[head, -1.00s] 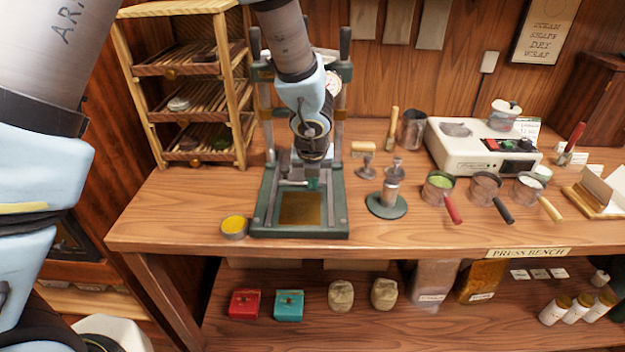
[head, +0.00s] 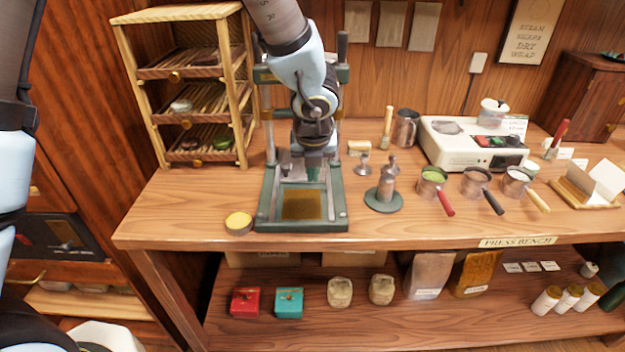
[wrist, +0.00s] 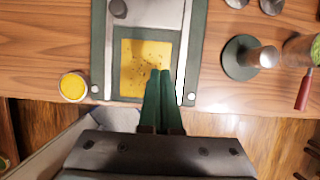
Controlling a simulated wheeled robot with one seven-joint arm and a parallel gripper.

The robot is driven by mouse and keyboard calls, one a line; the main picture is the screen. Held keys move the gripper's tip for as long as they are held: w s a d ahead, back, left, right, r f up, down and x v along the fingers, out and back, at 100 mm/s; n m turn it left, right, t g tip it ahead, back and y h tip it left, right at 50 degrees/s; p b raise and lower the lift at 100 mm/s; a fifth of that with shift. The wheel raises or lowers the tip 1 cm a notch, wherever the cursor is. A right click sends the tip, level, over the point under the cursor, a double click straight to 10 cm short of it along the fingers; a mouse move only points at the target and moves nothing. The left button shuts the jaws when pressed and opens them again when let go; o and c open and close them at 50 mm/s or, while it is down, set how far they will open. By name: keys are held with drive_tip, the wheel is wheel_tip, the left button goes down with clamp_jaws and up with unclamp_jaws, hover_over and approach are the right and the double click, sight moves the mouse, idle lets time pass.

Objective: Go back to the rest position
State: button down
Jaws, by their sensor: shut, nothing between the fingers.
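My gripper (wrist: 159,72) is shut and empty. In the wrist view its green fingers lie together over the front part of the press base. In the head view my arm reaches down from the top in front of the green press (head: 347,222), and the gripper is small and partly hidden at its middle. The press base holds a brass-coloured plate (head: 303,205), which shows dark specks in the wrist view (wrist: 133,62).
A small tin with yellow content (head: 238,222) stands left of the press. A grey tamper on a round green base (head: 384,203) stands right of it, with several handled cups (head: 433,182) beyond. A wooden rack (head: 134,92) stands behind left. The bench front is clear.

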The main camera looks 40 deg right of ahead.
drive_tip(key=shift+v, duration=1.7)
drive_tip(key=w+a+r+n+y, duration=0.1)
drive_tip(key=w+a+n, duration=0.5)
drive_tip(key=a+n, duration=0.35)
drive_tip(key=w+a+r+n+y, duration=0.1)
drive_tip(key=w+a+n+y, duration=0.1)
drive_tip(key=w+a+n, duration=0.6)
drive_tip(key=s+a+r+n+g, duration=0.1)
drive_tip(key=s+a+n, duration=0.2)
drive_tip(key=a+n, duration=2.1)
drive_tip(key=shift+a+r+n+g, duration=0.2)
drive_tip(key=shift+a+n+g, duration=0.2)
drive_tip(key=shift+n, duration=0.25)
drive_tip(key=shift+s+d, duration=0.1)
